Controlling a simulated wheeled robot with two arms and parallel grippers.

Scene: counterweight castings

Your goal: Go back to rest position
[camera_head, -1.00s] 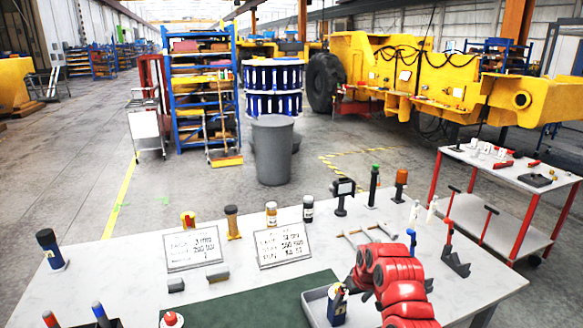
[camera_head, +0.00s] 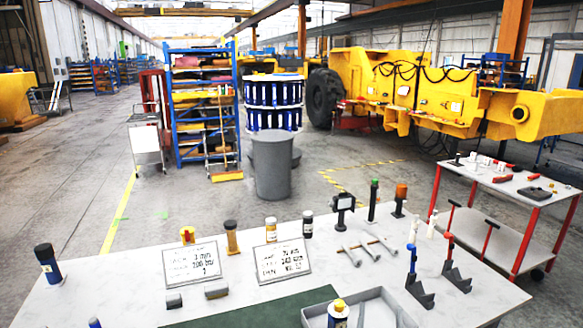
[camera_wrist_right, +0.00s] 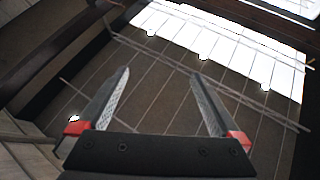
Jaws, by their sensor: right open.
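My right gripper (camera_wrist_right: 160,100) shows in the right wrist view. Its two fingers stand wide apart with nothing between them. Behind them are only the dark hall ceiling and bright skylights, so the wrist camera faces upward. Neither gripper shows in the head view now. The white table (camera_head: 120,275) lies in front of me with nothing of my arms over it. My left gripper is in neither view.
The table carries two written signs (camera_head: 192,263) (camera_head: 282,261), several bottles, a green mat (camera_head: 262,312), a grey tray (camera_head: 398,308) with a blue bottle (camera_head: 338,314), and black stands (camera_head: 420,292). A red-framed cart (camera_head: 520,182) stands at the right. A grey bin (camera_head: 272,168) stands behind the table.

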